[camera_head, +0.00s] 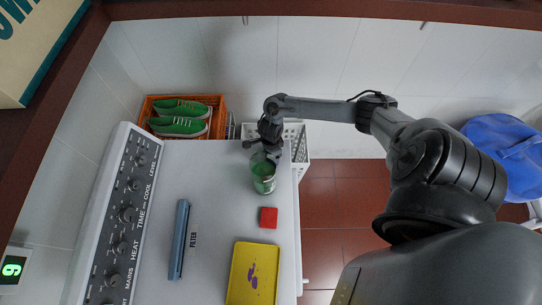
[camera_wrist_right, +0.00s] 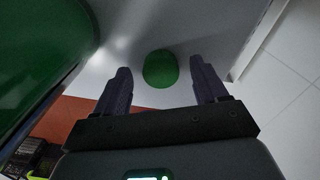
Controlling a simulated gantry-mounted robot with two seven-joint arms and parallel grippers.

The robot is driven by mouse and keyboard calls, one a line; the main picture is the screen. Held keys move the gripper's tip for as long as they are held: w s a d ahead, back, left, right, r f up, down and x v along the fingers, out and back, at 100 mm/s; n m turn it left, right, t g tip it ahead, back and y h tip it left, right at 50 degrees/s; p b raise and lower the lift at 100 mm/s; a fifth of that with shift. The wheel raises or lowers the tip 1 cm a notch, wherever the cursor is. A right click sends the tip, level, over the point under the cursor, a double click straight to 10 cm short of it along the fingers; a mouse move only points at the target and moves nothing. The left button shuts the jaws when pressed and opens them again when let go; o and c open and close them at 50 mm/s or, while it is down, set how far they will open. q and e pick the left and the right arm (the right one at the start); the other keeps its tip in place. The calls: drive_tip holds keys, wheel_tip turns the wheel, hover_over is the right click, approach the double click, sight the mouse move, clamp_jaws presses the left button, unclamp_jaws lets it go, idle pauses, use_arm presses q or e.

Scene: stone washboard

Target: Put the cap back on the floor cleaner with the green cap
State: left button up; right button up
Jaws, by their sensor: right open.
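The floor cleaner bottle (camera_head: 264,184), green and rounded, stands on the white machine top in the head view. A large green surface (camera_wrist_right: 35,60), apparently the bottle, fills the left of the right wrist view. The green cap (camera_wrist_right: 160,69) lies on the pale surface in the right wrist view, between and just beyond my right gripper's fingertips. My right gripper (camera_wrist_right: 160,78) is open with nothing held. In the head view my right gripper (camera_head: 268,154) is beside the far end of the bottle and partly covers it. The cap is hidden there. My left gripper is not in view.
A red block (camera_head: 268,217), a yellow tray (camera_head: 236,272) and a blue-grey bar (camera_head: 179,240) lie on the machine top. An orange crate (camera_head: 216,127) with green shoes (camera_head: 178,126) and a white basket (camera_head: 301,150) stand beyond its far edge. The red-tiled floor (camera_head: 337,205) lies right.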

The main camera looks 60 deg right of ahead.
drive_tip(key=shift+f, duration=0.35)
drive_tip(key=c, duration=1.1)
drive_tip(key=shift+r, duration=0.15)
drive_tip(key=shift+r, duration=0.4)
drive_tip(key=r, duration=0.2)
drive_tip(key=r+b, duration=0.1)
drive_tip(key=shift+s+d+r, duration=0.15)
drive_tip(key=shift+s+r, duration=0.05)
drive_tip(key=shift+s, duration=0.05)
drive_tip(key=s+r+b, duration=0.1)
drive_tip(key=s+r, duration=0.5)
drive_tip(key=s, duration=0.5)
drive_tip(key=shift+d+r, duration=0.3)
drive_tip(key=shift+d, duration=0.15)
